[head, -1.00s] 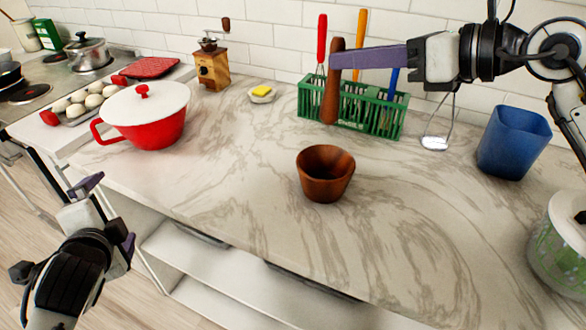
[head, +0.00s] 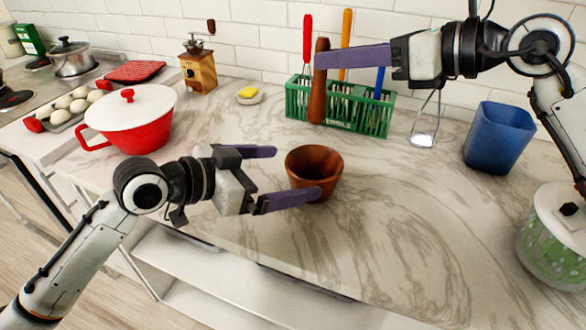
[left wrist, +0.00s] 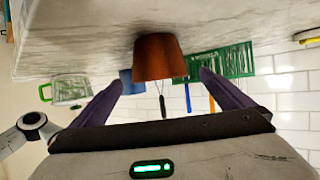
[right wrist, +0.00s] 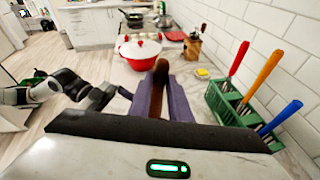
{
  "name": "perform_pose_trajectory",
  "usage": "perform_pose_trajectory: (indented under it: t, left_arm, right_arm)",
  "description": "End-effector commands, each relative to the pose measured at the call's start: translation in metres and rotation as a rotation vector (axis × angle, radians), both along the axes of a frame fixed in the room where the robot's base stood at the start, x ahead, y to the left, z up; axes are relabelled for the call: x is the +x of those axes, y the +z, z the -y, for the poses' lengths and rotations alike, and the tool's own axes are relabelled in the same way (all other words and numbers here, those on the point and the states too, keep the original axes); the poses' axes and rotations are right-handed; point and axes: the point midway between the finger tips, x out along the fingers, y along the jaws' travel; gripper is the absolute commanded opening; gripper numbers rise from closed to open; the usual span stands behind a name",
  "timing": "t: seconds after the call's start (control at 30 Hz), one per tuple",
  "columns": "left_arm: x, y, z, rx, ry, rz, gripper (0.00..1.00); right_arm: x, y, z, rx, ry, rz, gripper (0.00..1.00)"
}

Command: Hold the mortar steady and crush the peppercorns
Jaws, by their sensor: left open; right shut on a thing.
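The brown wooden mortar (head: 314,166) stands upright on the marble counter. In the left wrist view the mortar (left wrist: 160,58) appears upside down, ahead of and between the fingers. My left gripper (head: 297,174) is open beside the mortar; one finger reaches in front of its near side, the other points at its left side. My right gripper (head: 322,58) is shut on the wooden pestle (head: 318,90), held upright above the counter in front of the green rack. The pestle also shows between the fingers in the right wrist view (right wrist: 158,80). The mortar's inside is mostly hidden; no peppercorns are visible.
A red pot with a white lid (head: 145,130) stands left of the mortar. A green utensil rack (head: 370,118), a yellow sponge on a dish (head: 250,95), a pepper mill (head: 198,70) and a blue container (head: 498,138) stand farther back.

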Motion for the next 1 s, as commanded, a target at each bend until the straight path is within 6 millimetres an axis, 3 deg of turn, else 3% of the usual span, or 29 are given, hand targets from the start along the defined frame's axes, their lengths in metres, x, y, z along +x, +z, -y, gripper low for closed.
perform_pose_trajectory:
  t: [0.6,1.0]
  left_arm:
    - [0.058,-0.037,0.072,-0.007,-0.001,-0.005,1.00]
    - [0.069,-0.045,0.085,-0.004,-0.001,-0.003,1.00]
  right_arm:
    - [0.000,0.001,0.000,0.001,0.000,0.001,0.00]
    - [0.000,0.001,0.000,0.001,0.000,0.001,0.00]
